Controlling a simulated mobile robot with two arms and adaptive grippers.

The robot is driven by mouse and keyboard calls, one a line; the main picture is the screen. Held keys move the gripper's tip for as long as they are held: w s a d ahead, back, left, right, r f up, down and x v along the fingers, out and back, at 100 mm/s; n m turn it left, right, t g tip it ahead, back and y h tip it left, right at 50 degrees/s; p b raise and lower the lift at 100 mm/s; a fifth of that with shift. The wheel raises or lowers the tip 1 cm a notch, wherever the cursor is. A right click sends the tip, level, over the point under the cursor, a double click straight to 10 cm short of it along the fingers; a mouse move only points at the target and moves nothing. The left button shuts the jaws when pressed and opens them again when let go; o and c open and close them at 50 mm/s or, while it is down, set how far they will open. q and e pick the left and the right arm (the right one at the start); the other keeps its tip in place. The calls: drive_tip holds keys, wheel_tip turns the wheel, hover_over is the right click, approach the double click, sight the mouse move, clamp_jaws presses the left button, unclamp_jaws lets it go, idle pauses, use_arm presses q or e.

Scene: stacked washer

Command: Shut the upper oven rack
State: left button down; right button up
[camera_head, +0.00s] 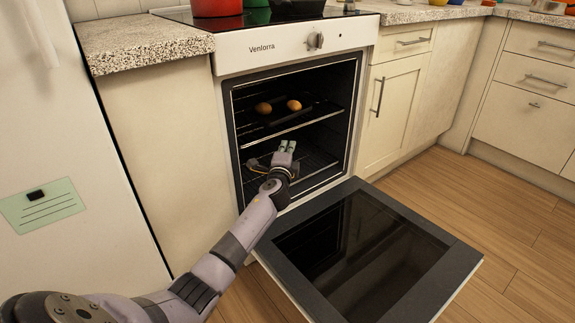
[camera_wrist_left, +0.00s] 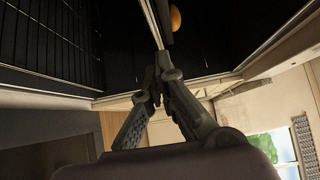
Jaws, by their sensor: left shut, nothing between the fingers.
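The oven (camera_head: 241,103) stands open, with its door (camera_head: 290,247) folded down flat. The upper rack (camera_head: 290,130) sits inside, its bright front bar running across the opening; the bar also shows in the left wrist view (camera_wrist_left: 152,20). A dark tray on this rack carries two round brownish items (camera_head: 294,105), one of them visible in the left wrist view (camera_wrist_left: 175,18). My left gripper (camera_head: 287,146) is shut and empty, with its fingertips in the oven opening just below the upper rack's front bar. I cannot tell whether they touch it. My right gripper is out of view.
A lower rack (camera_head: 317,165) lies below, partly hidden behind my left gripper. The lowered door extends in front of the oven. Red and dark pots (camera_head: 217,7) stand on the cooktop. A fridge (camera_head: 60,130) is at left, cabinets (camera_head: 395,100) at right. The wooden floor (camera_head: 500,220) at right is clear.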

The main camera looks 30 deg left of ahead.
use_arm(q)
drive_tip(key=p+v, duration=0.2)
drive_tip(key=v, duration=0.6)
drive_tip(key=shift+s+p, duration=0.3)
drive_tip(key=shift+p, duration=0.1)
